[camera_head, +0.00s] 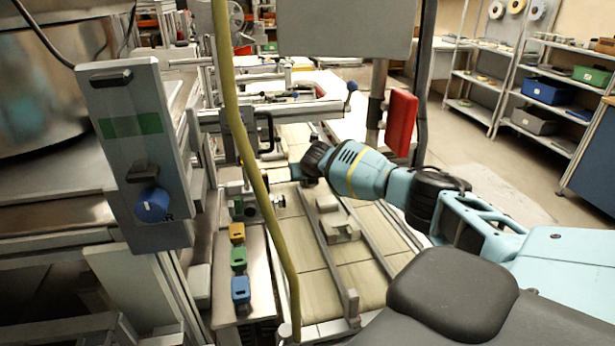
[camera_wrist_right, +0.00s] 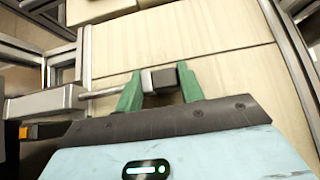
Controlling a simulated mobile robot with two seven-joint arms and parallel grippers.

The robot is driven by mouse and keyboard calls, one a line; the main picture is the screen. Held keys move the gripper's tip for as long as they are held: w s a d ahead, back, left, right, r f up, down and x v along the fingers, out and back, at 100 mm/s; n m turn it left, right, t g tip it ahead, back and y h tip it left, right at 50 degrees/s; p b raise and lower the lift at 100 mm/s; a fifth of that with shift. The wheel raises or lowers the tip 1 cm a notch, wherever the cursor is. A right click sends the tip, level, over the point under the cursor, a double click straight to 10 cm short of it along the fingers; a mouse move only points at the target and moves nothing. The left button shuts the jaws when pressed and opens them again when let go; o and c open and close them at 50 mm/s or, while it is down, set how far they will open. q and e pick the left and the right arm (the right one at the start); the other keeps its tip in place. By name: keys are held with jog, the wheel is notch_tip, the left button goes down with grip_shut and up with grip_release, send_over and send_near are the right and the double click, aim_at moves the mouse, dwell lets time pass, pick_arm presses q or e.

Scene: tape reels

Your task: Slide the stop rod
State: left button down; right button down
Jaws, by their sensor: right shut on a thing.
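The stop rod (camera_wrist_right: 104,92) is a thin metal rod in the right wrist view. It comes out of a grey housing (camera_wrist_right: 45,103) at the left and ends in a block with a light grey part and a dark part (camera_wrist_right: 163,78). My right gripper (camera_wrist_right: 160,82) has its two green fingers on either side of this end block and is shut on it. In the head view my right arm reaches in from the right, and its gripper (camera_head: 298,173) is low over the left side of the conveyor bed. The rod is too small to make out there. My left gripper is not in view.
A yellow hose (camera_head: 250,165) hangs across the head view. A panel with a blue knob (camera_head: 152,204) stands at the left. Yellow, green and blue clamps (camera_head: 238,260) line a side plate. A red box (camera_head: 400,122) is on a post behind my arm. Pale blocks (camera_head: 338,222) lie between rails.

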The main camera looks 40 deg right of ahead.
aim_at(293, 186)
jog(key=a, duration=0.1)
jog(key=w+a, duration=0.2)
jog(key=shift+a, duration=0.35)
jog(key=c, duration=0.9)
grip_release()
jog(key=shift+s+r, duration=0.1)
